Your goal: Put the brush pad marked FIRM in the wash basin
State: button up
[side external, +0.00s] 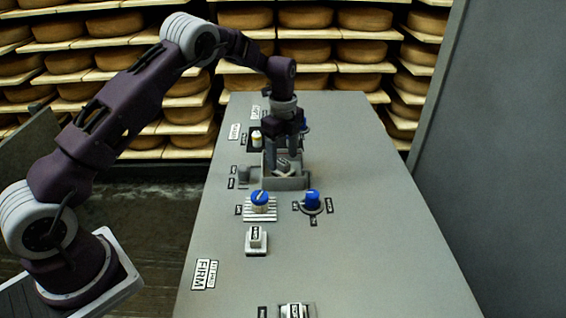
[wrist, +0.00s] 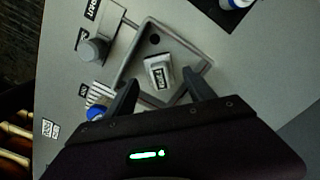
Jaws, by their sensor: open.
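The wash basin (side external: 298,184) is a square grey tray on the grey bench, with a dark round hole in one corner in the wrist view (wrist: 186,45). A pale brush pad (wrist: 158,72) with a small dark-bordered label lies inside the basin. The label's word is too small to read surely. My gripper (side external: 284,155) is over the basin, pointing down. In the wrist view its fingers (wrist: 160,78) are apart, one on each side of the pad, and I see no grip on it. Another pale pad (side external: 256,240) stands on the bench nearer the camera.
A large card reading FIRM (side external: 204,275) lies by the left edge of the bench (side external: 380,240). A blue-topped brush (side external: 260,199) sits on a striped plate and a blue knob (side external: 312,199) beside it. Another pale pad (side external: 293,311) is at the bottom edge. The bench's right side is clear.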

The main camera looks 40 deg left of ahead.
aim_at(283, 161)
jog(key=s+d+r+n+t, duration=0.1)
jog(key=s+r+n, duration=0.15)
jog(key=r, duration=0.75)
jog(key=s+d+r+n, duration=0.1)
jog(key=s+r+n, duration=0.15)
jog(key=r, duration=0.65)
jog(key=s+d+r+n+t, duration=0.1)
jog(key=s+d+r+n, duration=0.1)
jog(key=s+r, duration=0.3)
jog(key=s+d+r+n+t, duration=0.1)
jog(key=s+r+n, duration=0.15)
jog(key=s, duration=0.45)
jog(key=s+d+f+n+t, duration=0.1)
jog(key=s+n, duration=0.3)
jog(key=s, duration=0.6)
jog(key=s+d+f+n+t, duration=0.1)
jog(key=s+n, duration=0.3)
jog(key=s, duration=0.6)
jog(key=shift+s+d+f+t, duration=0.15)
jog(key=shift+d+f+t, duration=0.15)
jog(key=shift+d+f, duration=0.35)
